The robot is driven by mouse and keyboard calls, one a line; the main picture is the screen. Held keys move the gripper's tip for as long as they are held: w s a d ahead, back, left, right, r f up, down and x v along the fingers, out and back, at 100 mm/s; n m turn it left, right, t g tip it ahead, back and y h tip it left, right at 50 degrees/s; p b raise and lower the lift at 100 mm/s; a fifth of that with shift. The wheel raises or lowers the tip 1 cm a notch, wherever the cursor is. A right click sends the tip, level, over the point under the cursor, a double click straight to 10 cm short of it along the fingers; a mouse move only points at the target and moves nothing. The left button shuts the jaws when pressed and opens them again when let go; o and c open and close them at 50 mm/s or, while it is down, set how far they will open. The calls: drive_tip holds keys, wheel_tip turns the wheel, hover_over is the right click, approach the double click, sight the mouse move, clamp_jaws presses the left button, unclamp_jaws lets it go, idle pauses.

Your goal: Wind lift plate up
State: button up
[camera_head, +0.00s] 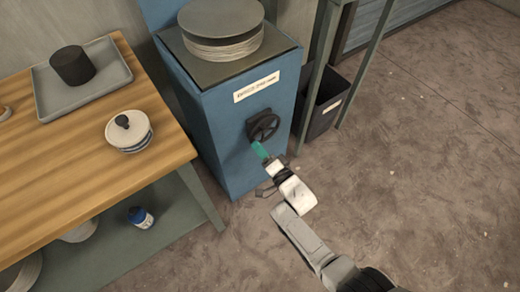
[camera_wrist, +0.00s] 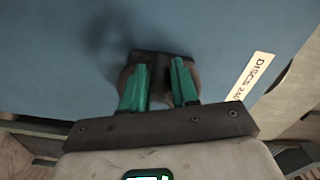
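A blue cabinet (camera_head: 232,142) carries a stack of round discs (camera_head: 222,28) on its dark square top (camera_head: 188,61). A black handwheel (camera_head: 263,126) sits on the cabinet's front, below a white label (camera_head: 256,87). My gripper (camera_head: 257,147) is at the wheel's lower edge, with its green fingers pointing at it. In the wrist view, the two green fingers of my gripper (camera_wrist: 160,66) stand apart. The dark wheel (camera_wrist: 160,58) shows behind and between their tips. I cannot see whether the fingers touch it.
A wooden table (camera_head: 75,150) at left holds a grey tray (camera_head: 110,60) with a dark cylinder (camera_head: 72,65) and a lidded white bowl (camera_head: 129,137). A blue bottle (camera_head: 141,217) stands on its lower shelf. A dark bin (camera_head: 325,105) is right of the cabinet. The floor at right is clear.

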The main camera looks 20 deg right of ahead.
drive_tip(key=o, duration=0.3)
drive_tip(key=p+v, duration=0.3)
drive_tip(key=v, duration=0.7)
drive_tip(key=shift+s+d, duration=0.1)
drive_tip(key=shift+s, duration=0.25)
drive_tip(key=shift+r, duration=0.1)
